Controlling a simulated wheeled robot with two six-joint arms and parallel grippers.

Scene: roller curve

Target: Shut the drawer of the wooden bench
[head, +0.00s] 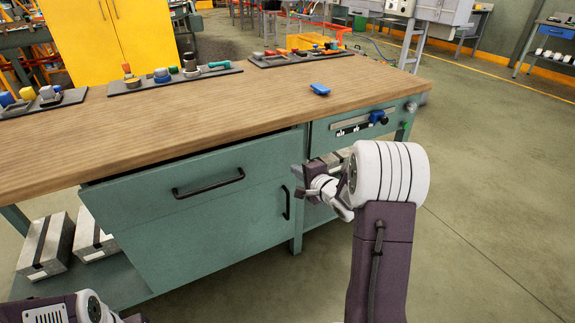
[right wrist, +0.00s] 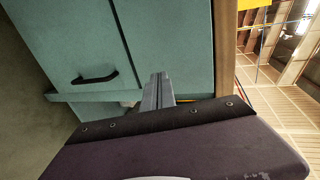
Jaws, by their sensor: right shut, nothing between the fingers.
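The wooden bench (head: 130,110) has a wood top and a teal body. Its wide drawer (head: 150,200), with a black bar handle (head: 208,184), stands slightly out, with a dark gap under the top's edge. In the right wrist view, the drawer front (right wrist: 175,40) lies between a door panel and the wood edge. My right gripper (head: 304,182) is shut and empty at the right end of the drawer front; its fingers also show in the right wrist view (right wrist: 158,82). I cannot tell whether they touch it. My left arm shows at bottom left, its fingers out of view.
Below the drawer is a door with a black handle (head: 286,202), which also shows in the right wrist view (right wrist: 95,78). Grey boxes (head: 45,245) sit on the lower shelf. Tool trays (head: 172,78) and a blue item (head: 320,89) lie on top. The floor at right is clear.

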